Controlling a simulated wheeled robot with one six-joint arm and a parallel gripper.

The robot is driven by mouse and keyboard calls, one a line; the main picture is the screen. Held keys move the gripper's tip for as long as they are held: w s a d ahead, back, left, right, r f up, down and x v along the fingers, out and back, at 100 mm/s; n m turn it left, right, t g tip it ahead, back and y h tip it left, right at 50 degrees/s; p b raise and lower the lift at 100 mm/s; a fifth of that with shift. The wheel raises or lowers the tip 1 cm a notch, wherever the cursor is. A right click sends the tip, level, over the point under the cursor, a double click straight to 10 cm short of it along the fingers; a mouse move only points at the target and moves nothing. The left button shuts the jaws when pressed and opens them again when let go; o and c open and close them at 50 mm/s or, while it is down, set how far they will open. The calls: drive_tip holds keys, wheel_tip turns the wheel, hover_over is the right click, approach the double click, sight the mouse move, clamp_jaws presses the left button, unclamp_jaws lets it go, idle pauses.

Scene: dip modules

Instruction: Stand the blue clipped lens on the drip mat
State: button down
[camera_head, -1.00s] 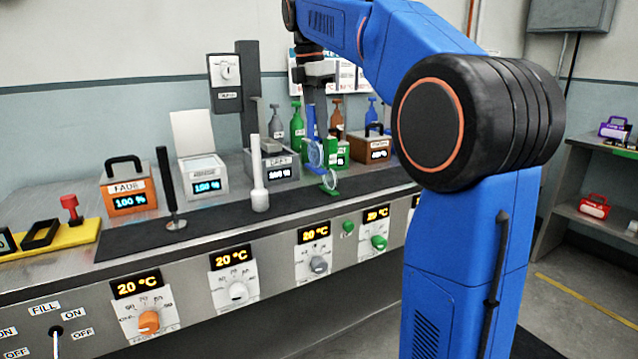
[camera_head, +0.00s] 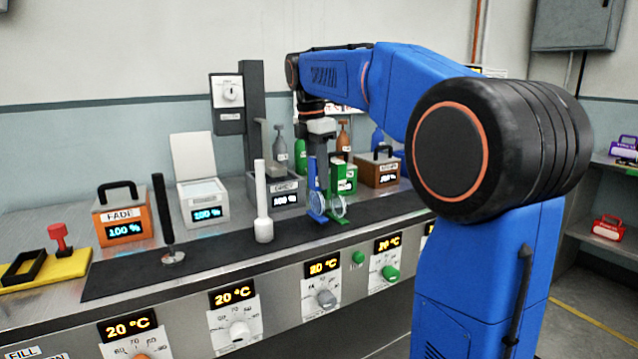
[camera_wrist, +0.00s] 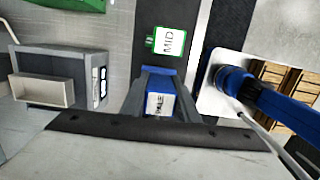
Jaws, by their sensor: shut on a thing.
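My gripper (camera_head: 318,146) points down and is shut on the blue clipped lens (camera_head: 315,185). The lens is upright, with its blue foot low at the drip mat (camera_head: 205,258), a long dark strip along the counter front. I cannot tell whether the foot touches the mat. In the wrist view, the blue clip (camera_wrist: 157,104), with a label that seems to read PALE, sits between my gripper's fingers (camera_wrist: 158,112). A green clipped lens (camera_head: 337,187) stands on the mat close by on the right. It shows in the wrist view with a MID label (camera_wrist: 168,41).
A white stick-like tool (camera_head: 263,205) and a black-handled tool (camera_head: 165,215) stand on the mat to the left. Behind are a grey box (camera_head: 270,187), a brown box (camera_head: 377,172) and several bottles. The mat between the two tools is clear.

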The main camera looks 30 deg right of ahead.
drive_tip(key=shift+f, duration=1)
drive_tip(key=c, duration=1.4)
unclamp_jaws()
drive_tip(key=shift+f, duration=0.1)
drive_tip(key=r, duration=0.4)
drive_tip(key=a+r, duration=0.1)
drive_tip(key=r, duration=0.7)
drive_tip(key=shift+a+r, duration=0.1)
drive_tip(key=shift+a, duration=0.1)
drive_tip(key=shift+s, duration=0.15)
